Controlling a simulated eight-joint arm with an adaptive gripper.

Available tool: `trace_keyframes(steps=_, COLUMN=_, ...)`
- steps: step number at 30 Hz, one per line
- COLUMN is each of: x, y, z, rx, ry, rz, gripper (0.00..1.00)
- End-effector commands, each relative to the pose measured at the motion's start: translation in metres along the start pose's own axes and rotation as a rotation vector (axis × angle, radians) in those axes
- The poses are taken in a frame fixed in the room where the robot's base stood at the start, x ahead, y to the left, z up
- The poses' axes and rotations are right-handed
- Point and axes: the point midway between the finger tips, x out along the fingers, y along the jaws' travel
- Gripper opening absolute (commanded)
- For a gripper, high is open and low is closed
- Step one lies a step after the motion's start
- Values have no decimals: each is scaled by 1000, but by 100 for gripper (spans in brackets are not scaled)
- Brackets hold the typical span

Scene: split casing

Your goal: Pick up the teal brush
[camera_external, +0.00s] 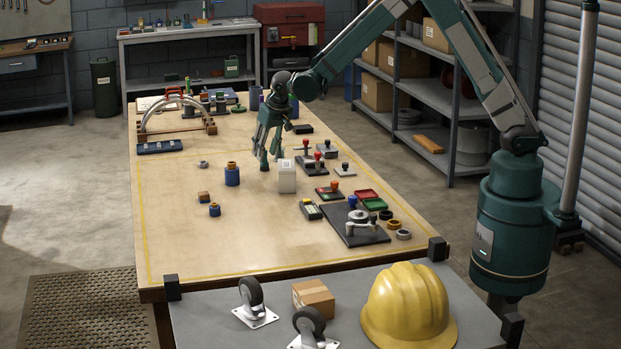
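My gripper (270,163) points down over the middle of the wooden table (185,245). Its two green fingers look spread apart, with nothing clearly visible between them. A white block (287,181) stands just to the right of and in front of the fingertips. I cannot make out a teal brush with certainty in this view. It may be too small to tell apart or hidden among the items behind my gripper.
A blue jar (232,176) and a smaller blue jar (214,210) stand to the left. Several stamps and ink pads cluster at the right, near a black tray (345,228). A metal arch (168,103) stands at the back left. The table's front left is clear.

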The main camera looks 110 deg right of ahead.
Motion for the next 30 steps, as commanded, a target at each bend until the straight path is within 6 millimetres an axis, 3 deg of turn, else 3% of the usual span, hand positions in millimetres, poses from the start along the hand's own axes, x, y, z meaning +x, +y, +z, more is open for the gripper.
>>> trace_keyframes(steps=12, x=37, y=2, z=0, rx=0, ry=0, rz=0, gripper=34)
trace_keyframes(steps=30, x=41, y=2, z=1, rx=0, ry=0, rz=0, gripper=34)
